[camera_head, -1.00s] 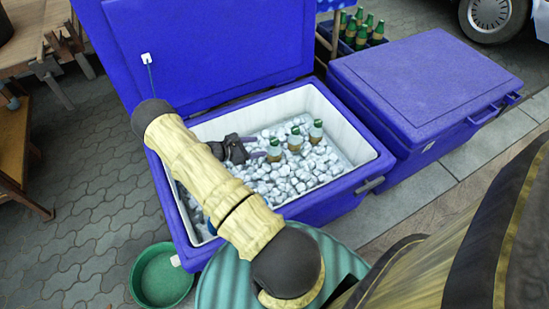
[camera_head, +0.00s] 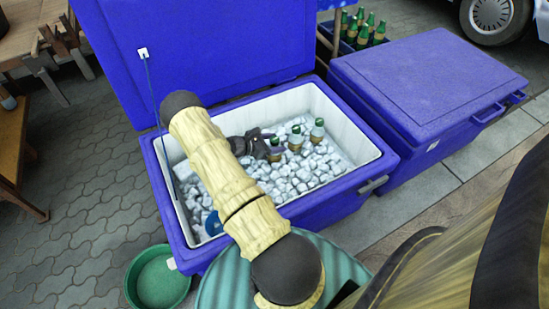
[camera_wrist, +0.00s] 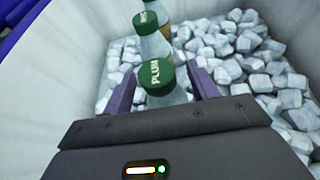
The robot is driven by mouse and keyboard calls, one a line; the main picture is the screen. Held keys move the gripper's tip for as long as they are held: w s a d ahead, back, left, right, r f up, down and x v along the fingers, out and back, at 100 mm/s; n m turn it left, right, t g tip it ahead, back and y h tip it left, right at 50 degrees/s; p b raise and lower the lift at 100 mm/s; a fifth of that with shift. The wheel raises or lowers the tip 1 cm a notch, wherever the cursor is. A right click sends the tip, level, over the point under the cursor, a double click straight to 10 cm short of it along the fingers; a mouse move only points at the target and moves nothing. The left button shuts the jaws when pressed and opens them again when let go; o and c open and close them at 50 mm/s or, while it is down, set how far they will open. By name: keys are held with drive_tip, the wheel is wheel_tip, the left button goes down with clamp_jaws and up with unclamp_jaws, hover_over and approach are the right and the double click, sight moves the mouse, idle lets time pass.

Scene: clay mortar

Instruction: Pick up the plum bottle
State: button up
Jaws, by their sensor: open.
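The plum bottle (camera_wrist: 156,77), clear with a green cap reading PLUM, stands in the ice in the wrist view. My gripper (camera_wrist: 163,90) is open, with one purple finger on each side of the bottle below its cap. I cannot tell whether either finger touches it. The lower part of the bottle is hidden behind the gripper body. In the head view, the plum bottle (camera_head: 275,150) is the leftmost of three in the cooler, and my gripper (camera_head: 269,140) is right at it.
Another green-capped bottle (camera_wrist: 150,32) stands just beyond in the wrist view. The open blue cooler (camera_head: 345,203) has white inner walls and holds ice (camera_head: 310,170). A closed blue cooler (camera_head: 425,80) stands to its right. A green tub (camera_head: 160,280) is in front.

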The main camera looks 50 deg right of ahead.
drive_tip(key=shift+x, duration=1.05)
clamp_jaws()
